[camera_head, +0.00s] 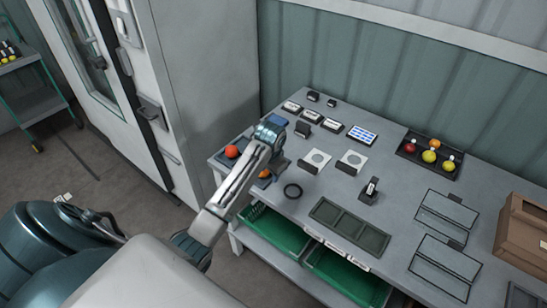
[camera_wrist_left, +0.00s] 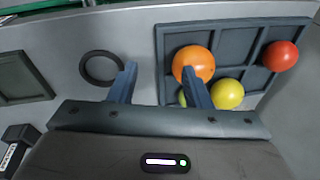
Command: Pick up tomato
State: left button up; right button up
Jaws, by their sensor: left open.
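Part of another yellowish tomato (camera_wrist_left: 182,98) shows behind a finger. My left gripper (camera_wrist_left: 159,80) is open and empty, with one finger overlapping the orange tomato in the picture and the other left of the tray. In the head view, my arm covers much of this tray; the red tomato (camera_head: 232,151) and orange tomato (camera_head: 264,173) show beside it. My right gripper is not in view.
A black ring (camera_head: 292,191) lies near the tray. An empty green-grey compartment tray (camera_head: 349,227) lies at the front. Small devices stand along the back. A cardboard box (camera_head: 522,235) is at the right.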

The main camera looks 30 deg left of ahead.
pick_arm(q)
jog(key=w+a+r, duration=0.4)
jog(key=w+r, duration=0.2)
jog(key=w, duration=0.2)
jog(key=shift+g, duration=0.3)
jog(key=f, duration=0.1)
jog(key=f+p, duration=0.1)
jog(key=f, duration=0.1)
jog(key=w+f, duration=0.1)
jog(key=f, duration=0.1)
jog(key=shift+w+a, duration=0.1)
jog(key=shift+a, duration=0.25)
jog(key=f+p, duration=0.1)
jog(key=f, duration=0.1)
jog(key=w+f+p, duration=0.1)
jog(key=f, duration=0.2)
jog(key=shift+a, duration=0.15)
jog(key=shift+f, duration=0.1)
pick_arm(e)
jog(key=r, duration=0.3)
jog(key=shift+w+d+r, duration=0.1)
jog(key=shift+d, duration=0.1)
pick_arm(q)
jog(key=c, duration=0.4)
